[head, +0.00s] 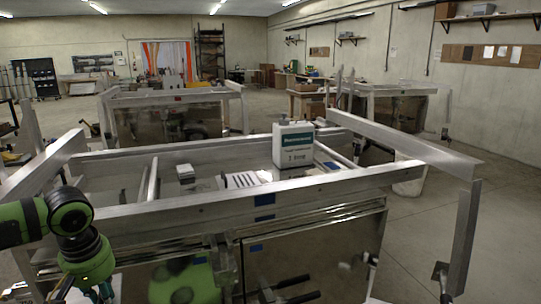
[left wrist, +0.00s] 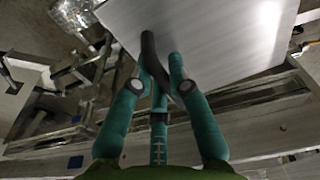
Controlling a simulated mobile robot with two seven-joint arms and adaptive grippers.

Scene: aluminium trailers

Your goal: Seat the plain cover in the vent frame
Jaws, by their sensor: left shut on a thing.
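My left gripper (head: 78,291) is low at the left in the head view, beside the near trailer's side and partly cut off by the bottom edge. In the left wrist view its teal fingers (left wrist: 158,82) are closed around a dark curved piece, which looks like a handle. A flat pale metal plate (left wrist: 215,30), apparently the plain cover, lies just past the fingertips; the join between handle and plate is not clear. I cannot pick out the vent frame with certainty. My right gripper is not in view.
The near trailer's top rail (head: 330,189) crosses in front of me. Inside it are a white labelled jug (head: 293,146), a pale slotted panel (head: 240,180) and a small grey stack (head: 185,173). More trailers (head: 165,110) stand behind.

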